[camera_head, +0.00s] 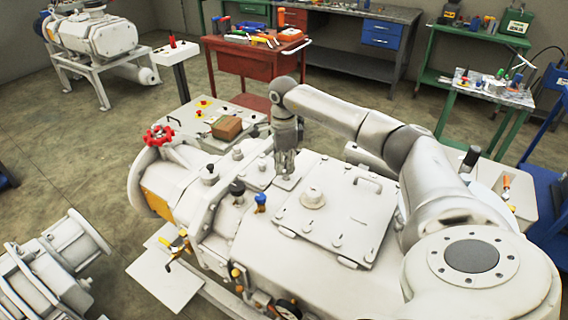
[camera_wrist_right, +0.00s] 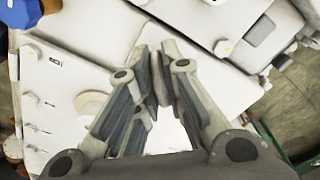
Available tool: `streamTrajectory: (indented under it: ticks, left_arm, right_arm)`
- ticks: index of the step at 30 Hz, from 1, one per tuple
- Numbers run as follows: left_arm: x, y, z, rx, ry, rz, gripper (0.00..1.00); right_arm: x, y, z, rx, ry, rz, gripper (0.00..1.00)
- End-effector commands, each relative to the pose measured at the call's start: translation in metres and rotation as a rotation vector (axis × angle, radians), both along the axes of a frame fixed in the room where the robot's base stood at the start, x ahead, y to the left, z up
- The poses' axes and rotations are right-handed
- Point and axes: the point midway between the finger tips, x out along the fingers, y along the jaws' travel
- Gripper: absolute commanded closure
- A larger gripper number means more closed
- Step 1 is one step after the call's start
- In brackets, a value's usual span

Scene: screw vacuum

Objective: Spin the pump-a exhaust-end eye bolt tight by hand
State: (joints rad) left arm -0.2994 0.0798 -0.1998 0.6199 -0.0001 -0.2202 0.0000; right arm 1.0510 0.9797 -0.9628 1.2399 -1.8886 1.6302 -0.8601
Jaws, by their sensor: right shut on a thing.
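The pump (camera_head: 340,285), a large off-white machine, fills the lower middle of the head view. My right gripper (camera_head: 285,174) points down onto its top, just behind the bolted square cover plate (camera_head: 345,195). In the wrist view the fingers of my right gripper (camera_wrist_right: 158,78) converge near the picture's middle, over the pale pump top. My left gripper is not in view.
A red handwheel (camera_head: 158,136), a black knob (camera_head: 237,188) and a blue-capped fitting (camera_head: 261,198) stand up from the pump left of my gripper. A brown box (camera_head: 227,127) lies behind. A red tool cart (camera_head: 245,70) stands farther back. Open floor lies left.

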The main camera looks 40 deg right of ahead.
Motion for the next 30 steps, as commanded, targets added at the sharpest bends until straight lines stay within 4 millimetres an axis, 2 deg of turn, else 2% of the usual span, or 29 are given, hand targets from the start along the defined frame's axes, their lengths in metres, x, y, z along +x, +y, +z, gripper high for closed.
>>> streamTrajectory:
  ticks: [18,30]
  left_arm:
    - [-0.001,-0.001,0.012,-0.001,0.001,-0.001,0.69]
    - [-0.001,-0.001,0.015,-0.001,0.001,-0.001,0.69]
  right_arm:
    - [0.004,-0.005,0.004,-0.003,-0.006,-0.546,1.0]
    - [0.005,-0.007,0.004,-0.001,-0.009,-0.722,1.0]
